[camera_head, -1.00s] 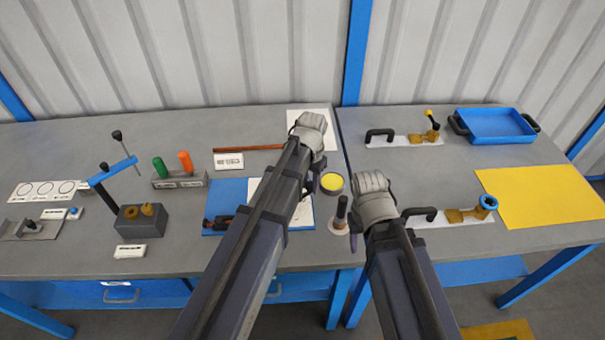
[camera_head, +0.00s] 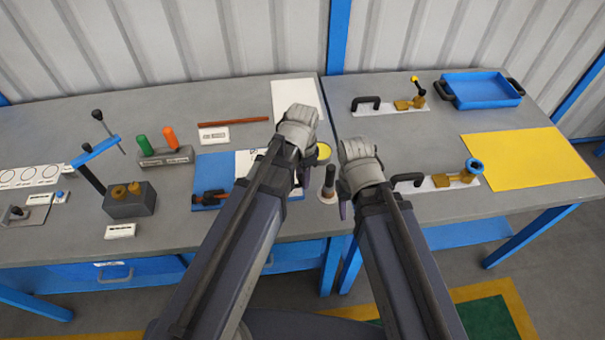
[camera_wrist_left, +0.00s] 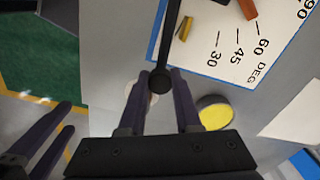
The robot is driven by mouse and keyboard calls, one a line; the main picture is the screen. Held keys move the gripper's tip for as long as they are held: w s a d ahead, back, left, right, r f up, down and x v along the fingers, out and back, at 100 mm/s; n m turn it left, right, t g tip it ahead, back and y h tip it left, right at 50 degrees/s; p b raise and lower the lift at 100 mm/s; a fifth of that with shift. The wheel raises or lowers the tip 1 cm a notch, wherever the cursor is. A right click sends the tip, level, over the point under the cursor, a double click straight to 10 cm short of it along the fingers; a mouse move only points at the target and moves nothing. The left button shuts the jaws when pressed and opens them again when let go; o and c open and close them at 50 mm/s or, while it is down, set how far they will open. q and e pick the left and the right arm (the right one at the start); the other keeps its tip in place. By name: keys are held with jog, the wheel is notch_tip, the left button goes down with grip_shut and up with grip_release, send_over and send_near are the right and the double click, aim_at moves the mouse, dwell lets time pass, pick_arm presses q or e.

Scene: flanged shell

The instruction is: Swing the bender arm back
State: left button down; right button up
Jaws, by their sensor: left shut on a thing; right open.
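The bender is a blue board (camera_head: 215,167) with a white angle sheet (camera_head: 247,158), mostly hidden behind my left arm in the head view. The left wrist view shows the sheet's angle marks (camera_wrist_left: 240,45) and a dark bender arm (camera_wrist_left: 170,35) running past them. My left gripper (camera_wrist_left: 162,82) is shut on the bender arm's round dark end, near the board's edge. In the head view the left gripper (camera_head: 297,180) hides this hold. My right gripper (camera_head: 346,205) is open, to the right of a dark upright peg on a pale round base (camera_head: 329,185).
A yellow-topped round tin (camera_head: 323,152) stands close to my left gripper. Two toggle clamps (camera_head: 435,182) (camera_head: 395,105), a blue tray (camera_head: 482,90) and a yellow mat (camera_head: 525,165) are on the right bench. Another bending tool (camera_head: 130,200) stands at left.

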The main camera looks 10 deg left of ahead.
pick_arm(q)
jog(key=shift+s, duration=0.2)
jog(key=c, duration=0.6)
grip_release()
notch_tip(320, 180, up, 8)
jog(key=p, duration=0.8)
jog(key=shift+f, duration=0.1)
pick_arm(e)
notch_tip(320, 180, up, 8)
jog(key=shift+f, duration=0.1)
pick_arm(q)
jog(key=shift+s, duration=0.1)
jog(key=s+d+f+n+y+b, duration=0.1)
jog(key=s+d+n, duration=0.1)
jog(key=s+n, duration=0.4)
jog(key=shift+s+d+n, duration=0.15)
jog(key=shift+s+n, duration=0.15)
jog(key=shift+s, duration=0.85)
pick_arm(e)
jog(key=shift+f, duration=0.6)
